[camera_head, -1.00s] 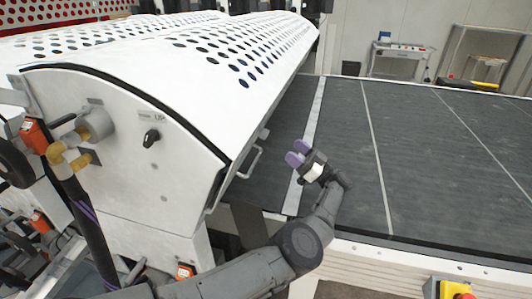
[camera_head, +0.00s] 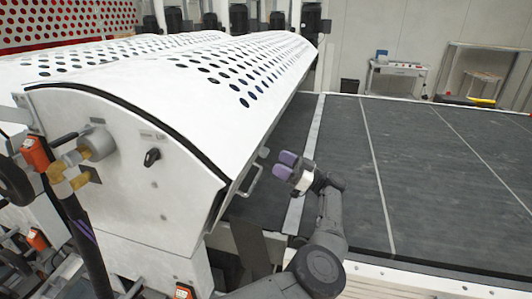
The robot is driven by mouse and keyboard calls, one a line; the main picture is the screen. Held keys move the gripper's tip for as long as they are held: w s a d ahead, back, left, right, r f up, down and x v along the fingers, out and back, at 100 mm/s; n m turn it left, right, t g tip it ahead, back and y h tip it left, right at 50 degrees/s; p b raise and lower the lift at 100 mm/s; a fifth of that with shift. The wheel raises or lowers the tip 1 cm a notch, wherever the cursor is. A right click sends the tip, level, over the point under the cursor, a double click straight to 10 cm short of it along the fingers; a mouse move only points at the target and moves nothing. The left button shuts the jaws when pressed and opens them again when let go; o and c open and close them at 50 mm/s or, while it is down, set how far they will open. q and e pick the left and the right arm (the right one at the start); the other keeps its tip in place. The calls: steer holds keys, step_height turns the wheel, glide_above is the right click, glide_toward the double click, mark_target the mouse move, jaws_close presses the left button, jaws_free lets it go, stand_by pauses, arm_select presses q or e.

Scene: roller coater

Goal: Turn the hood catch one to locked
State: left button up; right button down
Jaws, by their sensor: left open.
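The white perforated hood (camera_head: 200,85) of the roller coater fills the left of the head view. A small grey fitting (camera_head: 264,152), perhaps the hood catch, sits on its right lower edge; it is too small to tell its position. A bar handle (camera_head: 252,183) is just below it. My right gripper is not in view.
The dark conveyor belt (camera_head: 420,180) to the right is clear. A small table (camera_head: 397,72) stands far back.

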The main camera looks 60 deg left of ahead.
mark_target(266, 155)
arm_select(q)
steer(key=shift+x, duration=2.95)
steer(key=shift+c, duration=0.4)
steer(key=c, duration=0.8)
steer(key=shift+c, duration=0.2)
